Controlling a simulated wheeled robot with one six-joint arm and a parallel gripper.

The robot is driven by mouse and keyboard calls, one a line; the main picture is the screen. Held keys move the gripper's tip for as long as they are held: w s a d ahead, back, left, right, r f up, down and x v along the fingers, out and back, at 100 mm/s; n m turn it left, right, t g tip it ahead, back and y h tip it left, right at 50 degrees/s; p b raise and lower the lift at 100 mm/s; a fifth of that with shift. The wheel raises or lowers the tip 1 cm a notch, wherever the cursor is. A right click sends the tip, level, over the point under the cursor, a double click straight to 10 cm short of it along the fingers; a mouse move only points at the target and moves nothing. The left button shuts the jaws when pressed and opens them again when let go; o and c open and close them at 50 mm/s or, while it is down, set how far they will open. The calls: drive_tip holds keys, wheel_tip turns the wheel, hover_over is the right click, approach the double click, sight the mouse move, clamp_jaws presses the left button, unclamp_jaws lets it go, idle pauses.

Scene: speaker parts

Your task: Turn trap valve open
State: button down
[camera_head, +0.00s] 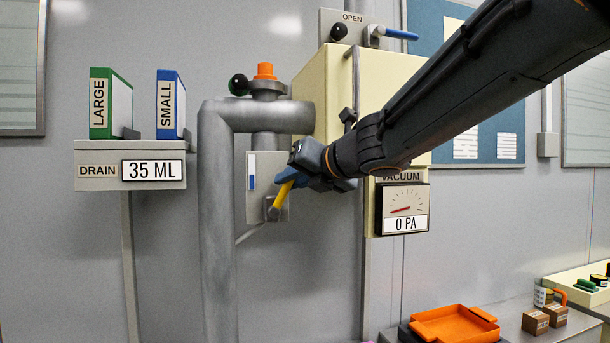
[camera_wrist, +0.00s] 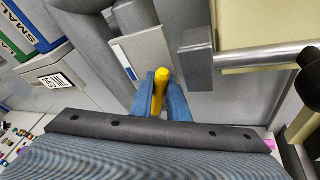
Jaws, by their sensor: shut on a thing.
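The trap valve's yellow handle (camera_head: 281,197) sits at the lower part of a grey plate (camera_head: 267,164) beside the grey pipe. It slants, with its upper end to the right. My gripper (camera_head: 286,178) has its blue fingers shut on the handle's upper end. In the wrist view the yellow handle (camera_wrist: 159,88) stands between the two blue fingers of my gripper (camera_wrist: 160,100). The plate also shows there (camera_wrist: 142,55), with a blue and white strip on it. The fingers hide part of the handle.
A thick grey pipe (camera_head: 216,220) stands left of the plate. A cream chamber (camera_head: 330,92) is behind my arm, with a vacuum gauge (camera_head: 402,209) reading 0 PA. A drain box (camera_head: 130,171) reads 35 ML. An orange tray (camera_head: 455,325) is on the bench below.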

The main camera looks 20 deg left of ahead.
drive_tip(key=shift+s+a+r+n+h+p, duration=0.15)
drive_tip(key=shift+s+a+n+h+p, duration=0.3)
drive_tip(key=shift+n+p, duration=0.3)
drive_tip(key=c, duration=1.7)
unclamp_jaws()
drive_tip(key=shift+d, duration=0.1)
